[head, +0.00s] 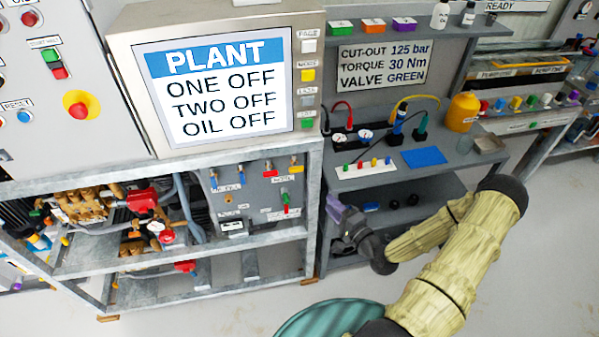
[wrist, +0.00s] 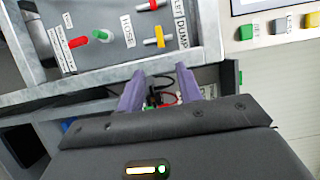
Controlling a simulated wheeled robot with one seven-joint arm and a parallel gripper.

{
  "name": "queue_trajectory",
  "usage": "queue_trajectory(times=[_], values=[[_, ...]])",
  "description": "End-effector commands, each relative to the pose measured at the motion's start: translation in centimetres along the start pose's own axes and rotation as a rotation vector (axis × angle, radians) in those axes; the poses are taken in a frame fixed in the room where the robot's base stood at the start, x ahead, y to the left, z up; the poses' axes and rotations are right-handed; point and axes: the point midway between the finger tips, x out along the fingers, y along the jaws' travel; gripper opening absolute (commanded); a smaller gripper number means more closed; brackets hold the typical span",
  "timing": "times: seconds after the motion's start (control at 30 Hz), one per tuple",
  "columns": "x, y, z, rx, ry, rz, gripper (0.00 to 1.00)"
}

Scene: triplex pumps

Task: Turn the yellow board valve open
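The yellow board valve (head: 296,168) is at the upper right of the grey valve panel (head: 232,193) under the plant screen. In the wrist view its yellow handle (wrist: 159,42) lies crosswise on its stem, just beyond my fingertips. My gripper (head: 335,208) is by the right post of the rack, to the right of and below the valve. In the wrist view the two purple fingers of my gripper (wrist: 161,73) are apart, with nothing held between them. I see no contact with the yellow handle.
A red-handled valve (head: 270,170) sits beside the yellow one, and a red-and-green valve (head: 286,203) is below. The galvanized rack post (head: 312,220) stands between my gripper and the panel. A side bench (head: 350,183) carries cables and small parts.

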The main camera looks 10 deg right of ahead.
Motion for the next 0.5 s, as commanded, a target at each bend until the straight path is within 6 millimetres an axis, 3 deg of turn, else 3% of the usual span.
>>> queue_trajectory(times=[0.5], values=[[8.2,-0.3,0.1,-0.001,-0.003,0.000,0.35]])
